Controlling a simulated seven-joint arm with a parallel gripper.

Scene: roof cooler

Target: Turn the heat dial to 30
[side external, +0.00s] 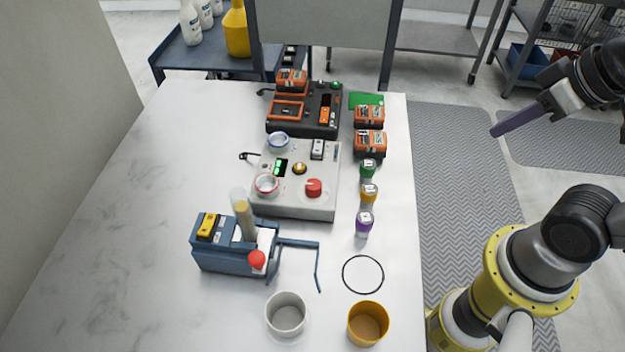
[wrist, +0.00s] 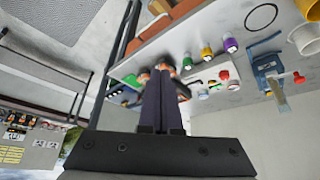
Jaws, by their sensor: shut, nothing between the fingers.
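A light grey control box (side external: 325,205) stands mid-table in the side external view. On its top are a red knob (side external: 314,188), a red-ringed round part (side external: 266,184), a blue-ringed round part (side external: 279,141), a small yellow button (side external: 299,168) and a green-lit display (side external: 281,168). The red knob also shows in the wrist view (wrist: 224,75). I cannot read any dial numbers or tell which part is the heat dial. My gripper (side external: 496,132) is shut and empty, well right of the table and apart from the box. Its dark fingers (wrist: 164,75) lie together in the wrist view.
Behind the box is a black unit (side external: 325,97) with orange batteries. Several capped bottles (side external: 364,224) line the box's right side. A blue holder (side external: 225,258), a white cup (side external: 287,313) and a yellow cup (side external: 368,323) stand in front. The left tabletop is clear.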

